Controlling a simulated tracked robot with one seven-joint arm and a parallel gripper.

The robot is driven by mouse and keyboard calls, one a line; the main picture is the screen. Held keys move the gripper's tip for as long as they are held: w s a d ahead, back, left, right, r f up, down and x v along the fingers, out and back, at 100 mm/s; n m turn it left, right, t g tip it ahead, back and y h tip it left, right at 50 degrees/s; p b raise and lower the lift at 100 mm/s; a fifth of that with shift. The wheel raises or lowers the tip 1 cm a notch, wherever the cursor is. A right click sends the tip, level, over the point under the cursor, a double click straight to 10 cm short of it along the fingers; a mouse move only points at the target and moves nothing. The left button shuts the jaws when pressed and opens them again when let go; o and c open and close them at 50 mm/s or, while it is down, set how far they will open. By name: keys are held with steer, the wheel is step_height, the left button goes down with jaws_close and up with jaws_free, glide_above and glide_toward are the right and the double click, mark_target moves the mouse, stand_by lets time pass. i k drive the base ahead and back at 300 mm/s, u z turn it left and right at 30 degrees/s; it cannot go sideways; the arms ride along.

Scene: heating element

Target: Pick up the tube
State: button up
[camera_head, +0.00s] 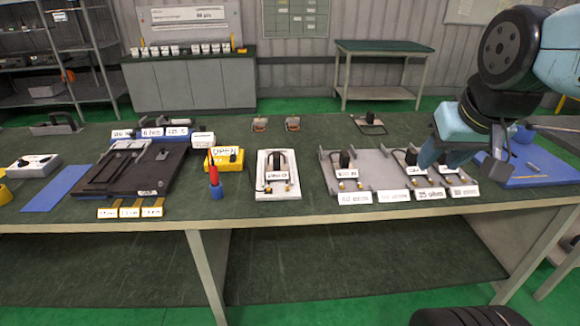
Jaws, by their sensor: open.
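My gripper (463,163) is at the right, pointing down over the right end of the grey trays (372,180). Its jaws are open, and I see nothing held between them. It hides part of the rightmost tray. I cannot tell for sure which thing is the tube. A dark looped element (276,166) lies on a white plate (274,192) mid-table. Small black upright parts (344,159) stand on the grey trays. Small thin pieces (533,167) lie on the blue mat (556,170) right of my gripper.
Labels line the front edge. The green tabletop (300,137) is mostly clear behind the trays.

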mark_target(277, 172)
steer(key=u, duration=0.15)
steer(key=i, duration=0.9)
steer(key=z, duration=0.05)
